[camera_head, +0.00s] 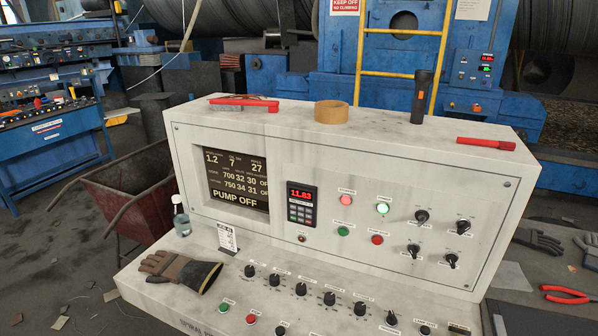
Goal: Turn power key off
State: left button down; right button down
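A white control console (330,140) fills the middle of the head view. Its upright panel has a dark screen (236,180) reading "PUMP OFF" and a red digital display (301,195). Black rotary knobs (421,216) sit on the panel's right side, near lit red and green lamps (383,208). A row of black knobs (301,289) runs along the sloped lower deck. The labels are too small to read, so I cannot tell which control is the power key. Neither of my grippers is in view.
A brown glove (180,270) and a small bottle (181,217) lie and stand on the deck's left. A brush (243,103), tape roll (331,112), flashlight (420,97) and red-handled tool (486,143) are on top. Red pliers (567,294) lie at right.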

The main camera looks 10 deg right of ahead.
aim_at(422, 219)
jog(key=z, duration=1.35)
jog(key=i+l+u, duration=0.15)
jog(key=l, duration=0.15)
